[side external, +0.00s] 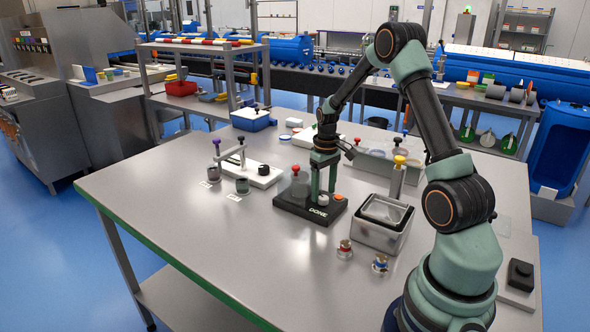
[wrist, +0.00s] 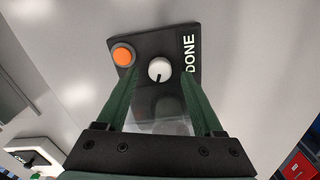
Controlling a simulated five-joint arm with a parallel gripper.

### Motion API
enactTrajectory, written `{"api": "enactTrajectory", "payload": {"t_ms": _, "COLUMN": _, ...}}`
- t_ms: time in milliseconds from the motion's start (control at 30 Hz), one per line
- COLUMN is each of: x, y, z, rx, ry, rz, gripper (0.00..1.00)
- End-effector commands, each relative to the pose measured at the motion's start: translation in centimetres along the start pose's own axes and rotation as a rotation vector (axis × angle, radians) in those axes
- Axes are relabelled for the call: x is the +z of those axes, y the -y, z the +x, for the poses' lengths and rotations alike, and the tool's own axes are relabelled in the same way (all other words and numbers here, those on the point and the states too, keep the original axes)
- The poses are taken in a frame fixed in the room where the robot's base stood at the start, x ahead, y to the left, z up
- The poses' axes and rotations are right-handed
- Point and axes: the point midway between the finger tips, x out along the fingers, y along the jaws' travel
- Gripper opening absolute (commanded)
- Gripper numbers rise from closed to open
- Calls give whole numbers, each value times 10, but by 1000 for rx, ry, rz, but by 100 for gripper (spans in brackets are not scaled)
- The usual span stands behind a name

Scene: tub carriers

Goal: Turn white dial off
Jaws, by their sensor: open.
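The white dial (wrist: 159,69) is a round knob with a dark pointer line, set on a black panel (wrist: 165,50) marked DONE. In the wrist view the pointer line runs toward the lower edge of the knob, tilted slightly left. In the side view the black panel (side external: 290,205) lies on the table and my gripper (side external: 324,196) is above it, pointing down at the dial. My gripper (wrist: 155,82) is open, its green fingers apart on either side of the dial. I cannot tell whether they touch it. An orange button (wrist: 123,56) sits beside the dial.
A clear jar with a red knob (side external: 296,168) stands on the panel's left part. A metal tin (side external: 383,222) is close on the right. Two small capped items (side external: 345,248) stand in front. A white stand with cups (side external: 250,174) is at left. The table's front left is clear.

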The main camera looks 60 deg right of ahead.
Motion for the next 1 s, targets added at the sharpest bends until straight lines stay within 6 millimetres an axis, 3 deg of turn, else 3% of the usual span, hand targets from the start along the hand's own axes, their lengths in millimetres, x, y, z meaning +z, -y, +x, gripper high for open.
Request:
{"api": "enactTrajectory", "payload": {"t_ms": 567, "x": 0, "y": 0, "z": -106, "rx": 1, "ry": -3, "rz": 5, "gripper": 69}}
{"api": "enactTrajectory", "payload": {"t_ms": 1000, "x": 15, "y": 65, "z": -152, "rx": 25, "ry": -107, "rz": -57, "gripper": 69}}
